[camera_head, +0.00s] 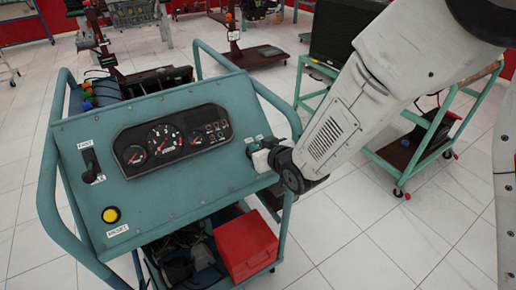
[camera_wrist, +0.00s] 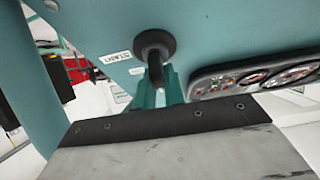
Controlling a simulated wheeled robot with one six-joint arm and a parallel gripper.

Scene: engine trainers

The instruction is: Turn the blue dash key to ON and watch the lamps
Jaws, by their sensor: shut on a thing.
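The blue-green dash panel (camera_head: 165,190) stands tilted on a wheeled trainer. My gripper (camera_head: 263,157) is at the panel's right edge, shut on the dash key and hiding most of it. In the wrist view a dark round switch with a stem (camera_wrist: 155,46) stands out from the panel beside a small white label (camera_wrist: 118,57); blue-green pieces show just below the stem. I cannot make out the key's angle. The instrument cluster (camera_head: 172,139) holds dials and a group of small lamps at its right end; I cannot tell whether any lamp is lit.
A dark lever (camera_head: 91,163) and a yellow button (camera_head: 111,214) are on the panel's left side. Tube rails (camera_head: 47,190) flank the panel. A red box (camera_head: 246,246) sits below. Another teal cart (camera_head: 415,145) stands behind my arm. The tiled floor at right front is clear.

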